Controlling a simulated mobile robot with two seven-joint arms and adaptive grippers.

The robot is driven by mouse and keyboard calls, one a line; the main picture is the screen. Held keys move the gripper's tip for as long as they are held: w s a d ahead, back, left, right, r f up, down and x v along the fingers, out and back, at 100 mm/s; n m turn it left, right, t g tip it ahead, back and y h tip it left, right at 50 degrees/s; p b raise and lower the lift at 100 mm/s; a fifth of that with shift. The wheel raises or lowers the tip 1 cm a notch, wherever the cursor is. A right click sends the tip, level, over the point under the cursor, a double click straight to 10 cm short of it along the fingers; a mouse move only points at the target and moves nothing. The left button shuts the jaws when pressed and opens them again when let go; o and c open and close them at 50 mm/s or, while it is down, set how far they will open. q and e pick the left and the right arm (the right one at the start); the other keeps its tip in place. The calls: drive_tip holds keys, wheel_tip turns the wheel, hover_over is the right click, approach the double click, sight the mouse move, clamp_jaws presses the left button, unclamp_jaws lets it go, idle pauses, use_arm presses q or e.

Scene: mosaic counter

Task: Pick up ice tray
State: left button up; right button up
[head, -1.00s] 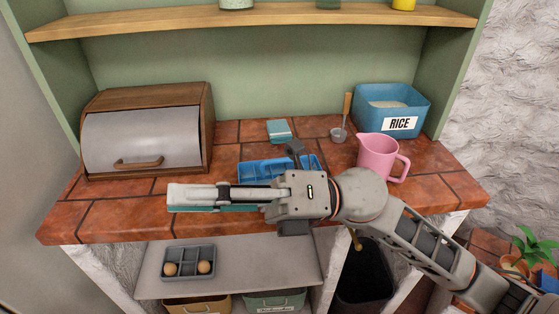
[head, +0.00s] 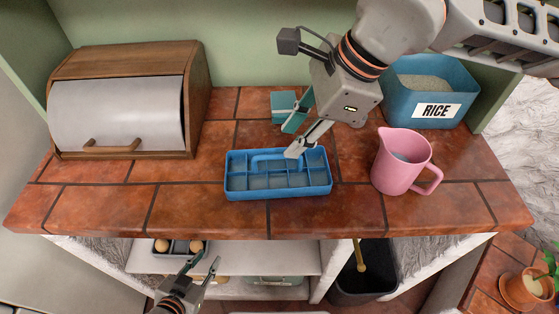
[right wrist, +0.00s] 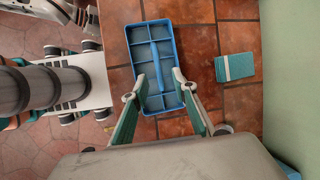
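The blue ice tray (head: 278,194) lies flat on the tiled counter, with several compartments and a raised bar along its middle. My right gripper (head: 295,139) is open and empty above the tray's back right part in the head view. In the right wrist view, the tray (right wrist: 152,30) shows beyond and between the open fingers (right wrist: 157,84). The fingers appear above it; contact is not evident. My left gripper (head: 204,262) is open and empty, low in front of the counter near the shelf below.
A teal box (head: 284,103) stands behind the tray, close to my right fingers. A pink pitcher (head: 401,165) and a blue rice bin (head: 425,105) are on the right. A wooden bread box (head: 125,105) stands on the left. The counter's front is clear.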

sight(280, 155)
drive_tip(key=x, duration=0.7)
drive_tip(key=shift+s+f+p, duration=0.1)
drive_tip(key=shift+f+p, duration=0.2)
drive_tip(key=shift+p, duration=0.05)
clamp_jaws()
